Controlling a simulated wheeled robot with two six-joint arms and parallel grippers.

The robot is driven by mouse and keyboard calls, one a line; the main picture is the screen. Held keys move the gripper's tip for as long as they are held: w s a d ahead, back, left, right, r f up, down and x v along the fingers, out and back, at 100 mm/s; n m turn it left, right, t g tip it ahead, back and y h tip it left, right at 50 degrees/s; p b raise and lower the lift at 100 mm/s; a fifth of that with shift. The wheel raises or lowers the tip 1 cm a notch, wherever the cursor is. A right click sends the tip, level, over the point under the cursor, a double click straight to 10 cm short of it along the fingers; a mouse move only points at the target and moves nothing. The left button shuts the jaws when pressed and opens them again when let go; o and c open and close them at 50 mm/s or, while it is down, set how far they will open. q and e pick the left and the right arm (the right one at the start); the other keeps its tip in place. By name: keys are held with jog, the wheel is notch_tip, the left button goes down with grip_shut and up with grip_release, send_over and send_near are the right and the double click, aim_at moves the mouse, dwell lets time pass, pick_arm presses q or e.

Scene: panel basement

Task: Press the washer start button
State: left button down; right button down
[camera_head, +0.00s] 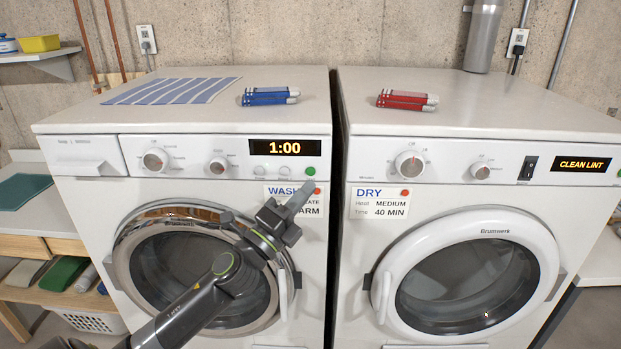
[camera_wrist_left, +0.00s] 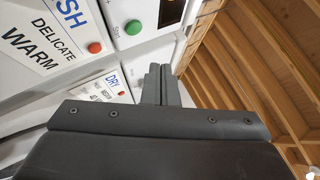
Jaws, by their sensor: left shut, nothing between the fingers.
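The washer (camera_head: 85,225) is the left white machine. Its display (camera_head: 285,147) reads 1:00. The green start button (camera_head: 310,171) is at the right end of its panel, below the display. It also shows in the wrist view (camera_wrist_left: 133,27), with lettering beside it. My left gripper (camera_head: 301,194) is shut and empty, its fingertips just below the green button in the head view. In the wrist view the closed fingers (camera_wrist_left: 160,85) are below and to the right of the button, with a visible gap. My right gripper is not in view.
A WASH label (camera_head: 283,190) with a red dot (camera_head: 317,191) is below the button, partly behind my fingers. The dryer (camera_head: 345,240) stands close on the right, across a narrow gap. Blue markers (camera_head: 270,96) and a striped cloth (camera_head: 170,91) lie on the washer.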

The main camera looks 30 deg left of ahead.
aim_at(311, 172)
pick_arm(q)
jog(key=shift+w+a+b, duration=0.25)
jog(key=shift+w+a, duration=0.2)
jog(key=shift+w, duration=0.3)
jog(key=shift+w+a+b, duration=0.25)
jog(key=shift+w+a, duration=0.2)
jog(key=shift+w, duration=0.3)
jog(key=shift+w+a, duration=0.1)
dwell(0.9)
jog(key=shift+w+a, duration=0.15)
jog(key=shift+w, duration=0.1)
